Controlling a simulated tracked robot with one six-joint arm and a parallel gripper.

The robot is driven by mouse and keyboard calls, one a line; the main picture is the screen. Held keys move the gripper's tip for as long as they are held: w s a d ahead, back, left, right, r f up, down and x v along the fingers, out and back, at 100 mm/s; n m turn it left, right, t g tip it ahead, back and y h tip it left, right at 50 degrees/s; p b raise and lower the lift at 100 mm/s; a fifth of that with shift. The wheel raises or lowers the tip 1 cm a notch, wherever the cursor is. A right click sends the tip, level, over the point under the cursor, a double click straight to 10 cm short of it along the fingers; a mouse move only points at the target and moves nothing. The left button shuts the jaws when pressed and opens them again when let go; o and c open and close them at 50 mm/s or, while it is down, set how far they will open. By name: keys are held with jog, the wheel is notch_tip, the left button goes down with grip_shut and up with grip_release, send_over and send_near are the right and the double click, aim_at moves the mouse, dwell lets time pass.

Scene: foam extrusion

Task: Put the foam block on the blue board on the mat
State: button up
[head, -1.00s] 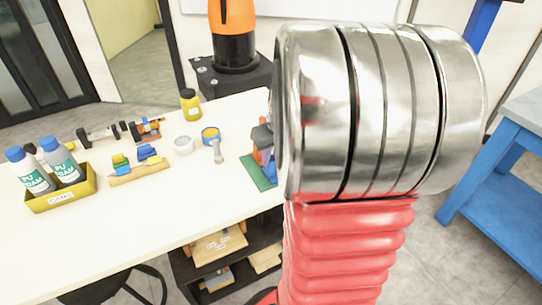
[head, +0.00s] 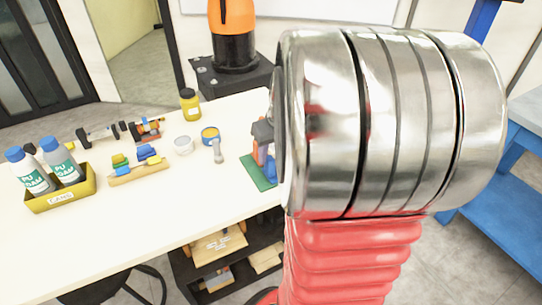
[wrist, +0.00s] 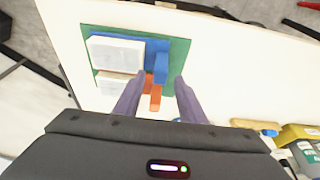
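The green mat (wrist: 184,48) lies on the white table, and part of it shows in the head view (head: 256,172). In the wrist view a large white block (wrist: 116,53) and a smaller white block (wrist: 112,83) are at its left. A flat blue piece (wrist: 150,44) shows beside them; I cannot tell how far it runs under them. A narrow blue piece (wrist: 160,67) and an orange piece (wrist: 154,97) lie between my fingers in the picture. My gripper (wrist: 160,80) is open, fingers apart, above the mat. I cannot tell which piece is the foam block.
A yellow tray (head: 62,195) with two bottles is on the table's left. A wooden holder (head: 138,172) with coloured pieces, a blue tape roll (head: 210,134) and a yellow bottle (head: 190,104) stand left of the mat. My arm hides the table's right side.

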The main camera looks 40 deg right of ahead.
jog(key=d+v, duration=0.1)
jog(key=v, duration=0.9)
jog(key=shift+a, duration=0.5)
jog(key=shift+r, duration=0.1)
jog(key=s+a+n+t, duration=0.1)
jog(key=s+a, duration=0.2)
jog(key=a, duration=1.1)
jog(key=s+a+n+t+y, duration=0.1)
jog(key=s+a+n, duration=0.1)
jog(key=a, duration=1.1)
jog(key=shift+s+a+f, duration=0.4)
jog(key=shift+s+f, duration=0.05)
jog(key=shift+s, duration=0.3)
